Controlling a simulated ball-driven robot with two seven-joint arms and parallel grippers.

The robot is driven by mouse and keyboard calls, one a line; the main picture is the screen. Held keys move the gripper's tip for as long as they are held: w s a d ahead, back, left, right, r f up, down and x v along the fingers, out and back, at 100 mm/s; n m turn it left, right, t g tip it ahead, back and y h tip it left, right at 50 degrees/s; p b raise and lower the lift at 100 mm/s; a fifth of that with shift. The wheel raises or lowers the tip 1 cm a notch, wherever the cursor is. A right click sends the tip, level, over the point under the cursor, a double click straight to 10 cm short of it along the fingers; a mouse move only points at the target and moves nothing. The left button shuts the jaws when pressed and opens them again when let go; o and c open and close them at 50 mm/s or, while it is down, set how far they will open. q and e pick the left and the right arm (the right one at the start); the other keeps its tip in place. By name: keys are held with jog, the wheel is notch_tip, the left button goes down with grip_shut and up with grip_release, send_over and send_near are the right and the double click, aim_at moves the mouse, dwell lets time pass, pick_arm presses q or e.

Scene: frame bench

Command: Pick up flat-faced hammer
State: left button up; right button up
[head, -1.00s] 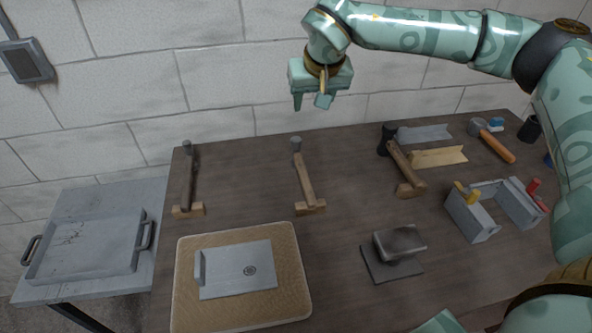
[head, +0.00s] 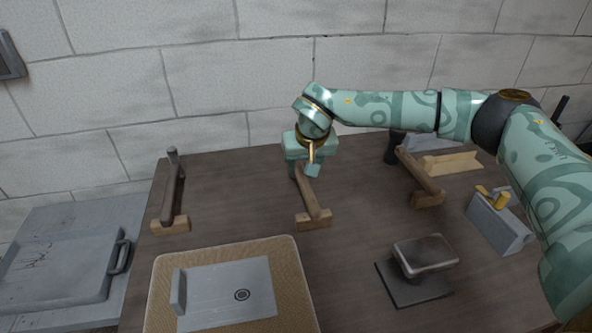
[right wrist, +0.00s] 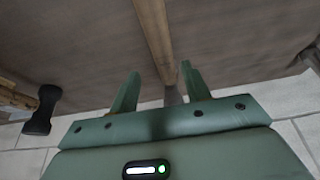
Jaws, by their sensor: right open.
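Three hammers rest on wooden blocks on the bench. The middle hammer (head: 309,198) has a light wooden handle, with its near end on a block; its head is hidden by my gripper in the head view. The left hammer (head: 172,188) has a darker handle and a small grey head. The right hammer (head: 420,174) has a large black head. I cannot tell for sure which is the flat-faced one. My right gripper (head: 303,172) is open over the middle hammer's far part. In the right wrist view, the wooden handle (right wrist: 156,38) runs between the open fingers (right wrist: 160,73).
A tan mat (head: 168,270) with a grey plate (head: 215,297) lies in front. A grey block on a dark base (head: 420,288) is front right. A grey holder (head: 497,228) stands at right. A tray (head: 60,268) sits on a side table. Bench between left and middle hammers is clear.

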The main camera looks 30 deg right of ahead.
aim_at(301, 171)
jog(key=x, duration=0.1)
jog(key=b+x, duration=0.1)
jog(key=x, duration=0.1)
jog(key=a+b+x, duration=0.1)
jog(key=x, duration=0.1)
jog(key=shift+d+f, duration=0.1)
jog(key=shift+f, duration=0.2)
jog(key=shift+w+r, duration=0.1)
jog(key=shift+r, duration=0.05)
jog(key=shift+f, duration=0.25)
grip_shut()
